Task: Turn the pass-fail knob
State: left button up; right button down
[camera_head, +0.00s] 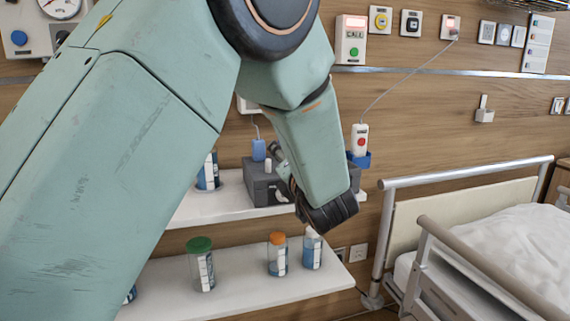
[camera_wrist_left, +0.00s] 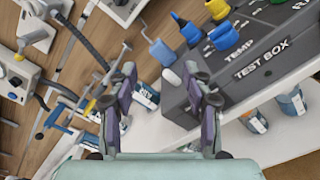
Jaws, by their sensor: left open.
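The grey test box (camera_head: 262,188) stands on the upper white shelf, partly hidden behind my left arm. In the left wrist view the box (camera_wrist_left: 262,78) shows tilted at the right, with "TEST BOX" and "TEMP" lettering. Blue knobs (camera_wrist_left: 224,37) and a yellow one (camera_wrist_left: 218,9) sit on its top. A white rounded peg (camera_wrist_left: 172,77) shows at its near corner, between the fingers in the picture. I cannot read which knob is pass-fail. My left gripper (camera_wrist_left: 166,88) is open and empty, its right finger overlapping the box in the picture. My right gripper is not in view.
A blue clip-like piece (camera_wrist_left: 162,52) hangs beside the box. Jars, such as a green-lidded one (camera_head: 201,265), stand on the lower shelf (camera_head: 240,298). A call panel (camera_head: 350,40) is on the wall. A railed bed (camera_head: 465,215) fills the right.

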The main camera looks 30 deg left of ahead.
pick_arm(q)
jog(key=shift+f, duration=0.1)
jog(key=s+d+f+m+p, duration=0.1)
jog(key=s+d+f+p, duration=0.5)
jog(key=f+p, duration=0.65)
jog(key=w+a+r+n+b, duration=0.1)
jog(key=w+a+r, duration=0.2)
jog(key=w+a, duration=0.2)
jog(key=shift+w, duration=0.45)
jog(key=shift+c, duration=0.3)
grip_shut()
